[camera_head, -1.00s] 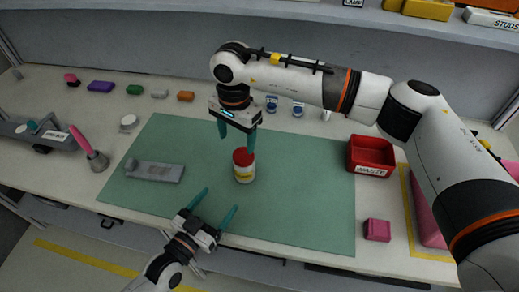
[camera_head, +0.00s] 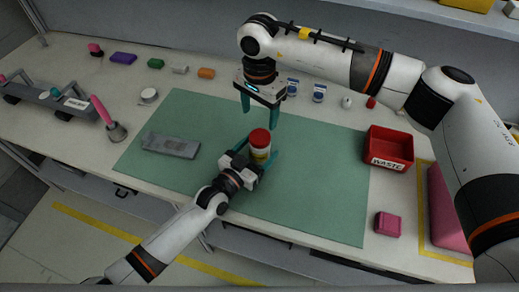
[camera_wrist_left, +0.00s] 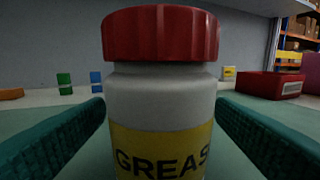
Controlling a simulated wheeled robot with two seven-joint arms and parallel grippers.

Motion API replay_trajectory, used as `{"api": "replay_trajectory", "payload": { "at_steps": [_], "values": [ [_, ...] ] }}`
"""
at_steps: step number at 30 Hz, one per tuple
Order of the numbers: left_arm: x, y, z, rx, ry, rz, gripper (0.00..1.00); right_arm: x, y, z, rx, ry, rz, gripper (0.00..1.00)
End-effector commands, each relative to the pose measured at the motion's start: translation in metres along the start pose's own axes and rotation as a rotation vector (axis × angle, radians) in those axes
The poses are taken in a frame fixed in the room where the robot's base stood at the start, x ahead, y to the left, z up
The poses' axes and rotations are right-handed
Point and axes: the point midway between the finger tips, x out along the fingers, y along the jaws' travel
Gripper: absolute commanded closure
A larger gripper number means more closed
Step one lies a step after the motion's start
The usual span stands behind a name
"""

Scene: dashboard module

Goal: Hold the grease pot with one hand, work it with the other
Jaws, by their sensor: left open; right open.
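The grease pot (camera_head: 260,141) stands upright on the green mat (camera_head: 310,205), with a red lid and a white body with a yellow label. In the left wrist view the pot (camera_wrist_left: 160,95) fills the middle, its label reading GREAS. My left gripper (camera_head: 262,160) is low at the pot with its open fingers on either side; in the left wrist view gaps show between each finger and the pot. My right gripper (camera_head: 259,113) points down, open and empty, above and just behind the pot. Its fingertips are apart from the lid as far as I can tell.
A grey fixture (camera_head: 171,147) lies on the mat's left part. A red WASTE bin (camera_head: 388,150) and a pink block (camera_head: 388,224) stand to the right. Small blue-and-white containers (camera_head: 292,87) stand behind the mat. A pink-handled tool (camera_head: 108,121) stands at left. The mat's right part is clear.

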Motion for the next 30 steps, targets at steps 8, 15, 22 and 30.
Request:
{"api": "replay_trajectory", "payload": {
  "at_steps": [8, 15, 22, 30],
  "values": [
    [0.0031, -0.0004, 0.0, 0.0, 0.0, -0.001, 0.21, 0.0, 0.0, 0.0001, 0.0, 0.0, 0.0, 0.32],
    [0.0028, -0.0003, 0.0, 0.0, 0.0, 0.0, 0.53, 0.0, 0.0, 0.0001, 0.0, 0.0, 0.0, 0.32],
    [0.0027, -0.0002, -0.0001, 0.0, 0.0, 0.0, 0.9, 0.0001, 0.0, 0.0001, 0.0, 0.0, 0.0, 0.32],
    [0.0026, -0.0002, -0.0003, 0.0, 0.001, 0.0, 1.0, 0.0003, 0.0, -0.0001, 0.166, 0.0, 0.0, 0.32]
  ]
}}
